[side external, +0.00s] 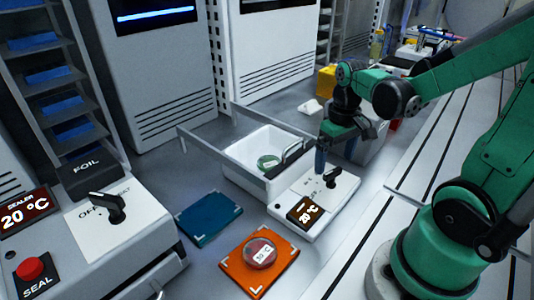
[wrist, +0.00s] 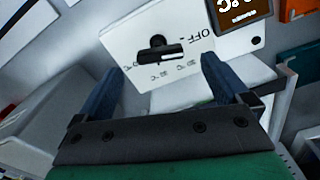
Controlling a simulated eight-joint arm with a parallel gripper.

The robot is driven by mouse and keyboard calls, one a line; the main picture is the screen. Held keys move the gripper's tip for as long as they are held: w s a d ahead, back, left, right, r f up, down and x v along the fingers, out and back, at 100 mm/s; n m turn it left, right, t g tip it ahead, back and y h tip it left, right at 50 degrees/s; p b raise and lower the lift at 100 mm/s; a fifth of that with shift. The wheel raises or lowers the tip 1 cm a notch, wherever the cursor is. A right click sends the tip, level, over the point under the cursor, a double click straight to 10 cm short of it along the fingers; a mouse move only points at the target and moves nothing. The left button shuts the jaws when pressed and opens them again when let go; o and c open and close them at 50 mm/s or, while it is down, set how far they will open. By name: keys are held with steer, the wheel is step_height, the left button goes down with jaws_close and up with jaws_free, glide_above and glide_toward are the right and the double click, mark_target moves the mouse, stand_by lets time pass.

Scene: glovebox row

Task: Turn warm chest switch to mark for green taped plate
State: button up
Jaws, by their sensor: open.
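The warm chest (side external: 243,178) is a white box with an open top. A round dish with green on it (side external: 268,161) lies inside. Its white panel carries a black switch (side external: 331,177) and a small display reading 20 °C (side external: 305,212). In the wrist view the switch (wrist: 160,50) is a black bar handle on a dial with OFF and several marks; I cannot tell which mark it points to. My gripper (wrist: 162,70) is open and empty, its blue fingers on either side of the switch's line, apart from it. In the side view my gripper (side external: 321,160) is just above the panel.
At left, a sealer (side external: 110,235) has its own black switch, a 20 °C display and a red SEAL button (side external: 30,268). A blue mat (side external: 208,219) lies empty. An orange mat (side external: 275,279) holds a red dish with a white label (side external: 262,253). Grey rails flank the chest.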

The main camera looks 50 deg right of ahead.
mark_target(333, 174)
steer(key=shift+f, duration=1.35)
steer(key=shift+c, duration=0.2)
steer(key=c, duration=1.2)
steer(key=shift+c, duration=0.2)
steer(key=shift+m, duration=3.2)
steer(key=o, duration=1.3)
